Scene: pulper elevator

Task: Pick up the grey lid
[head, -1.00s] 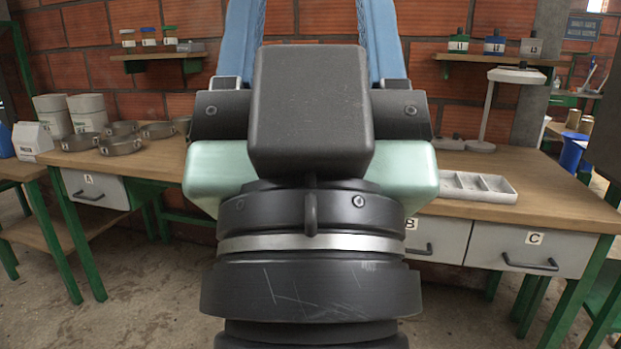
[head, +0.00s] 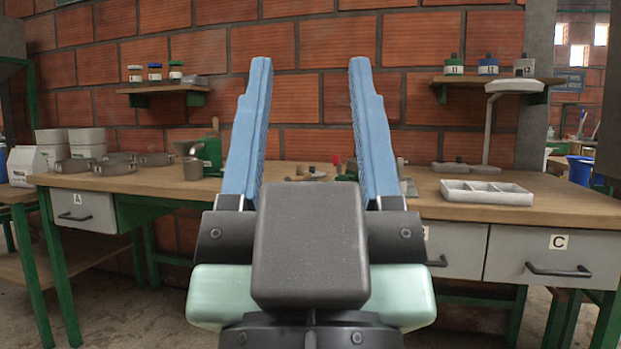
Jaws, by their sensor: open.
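A grey item with a dark knob-like top and the label L3 (head: 525,66) stands at the right end of the right wall shelf, and it looks like the grey lid. A green one labelled L1 (head: 454,65) and a blue one labelled L2 (head: 488,65) stand left of it. My gripper (head: 311,70) is open and empty in the middle of the view, its two blue fingers pointing up. It is apart from the grey item, which is to its right. My gripper hides part of the workbench behind it.
The wooden workbench (head: 585,209) spans the view, with a white divided tray (head: 487,198) and a pale stand (head: 488,125) at right. Metal pans (head: 102,166) and a green machine (head: 213,150) are at left. The left shelf (head: 158,89) holds small jars.

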